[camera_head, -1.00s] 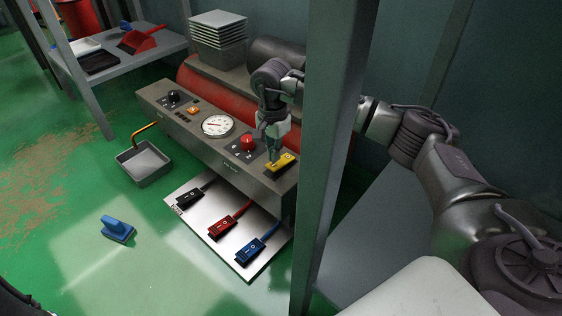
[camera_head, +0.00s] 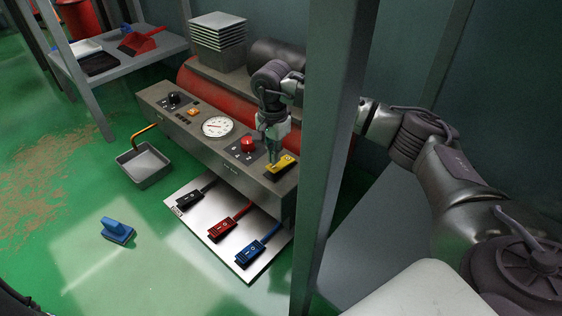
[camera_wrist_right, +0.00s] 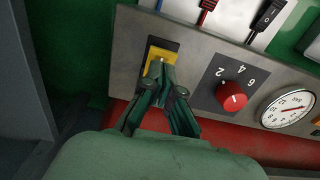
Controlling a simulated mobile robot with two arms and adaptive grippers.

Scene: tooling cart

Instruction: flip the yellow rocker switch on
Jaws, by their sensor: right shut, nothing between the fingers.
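The yellow rocker switch (camera_head: 281,167) sits in a black frame at the right end of the grey control panel (camera_head: 232,165). It also shows in the right wrist view (camera_wrist_right: 160,55). My right gripper (camera_head: 273,161) is shut and empty, pointing down with its fingertips at the switch's left part in the head view. In the wrist view the fingertips (camera_wrist_right: 158,67) overlap the yellow rocker and hide part of it. I cannot tell whether they touch it. My left gripper is not in view.
A red knob (camera_head: 248,144), a white gauge (camera_head: 217,127), an orange switch (camera_head: 193,112) and a black knob (camera_head: 174,98) share the panel. A grey post (camera_head: 335,150) stands right of the panel. Black, red and blue switches lie on a plate (camera_head: 185,212) below.

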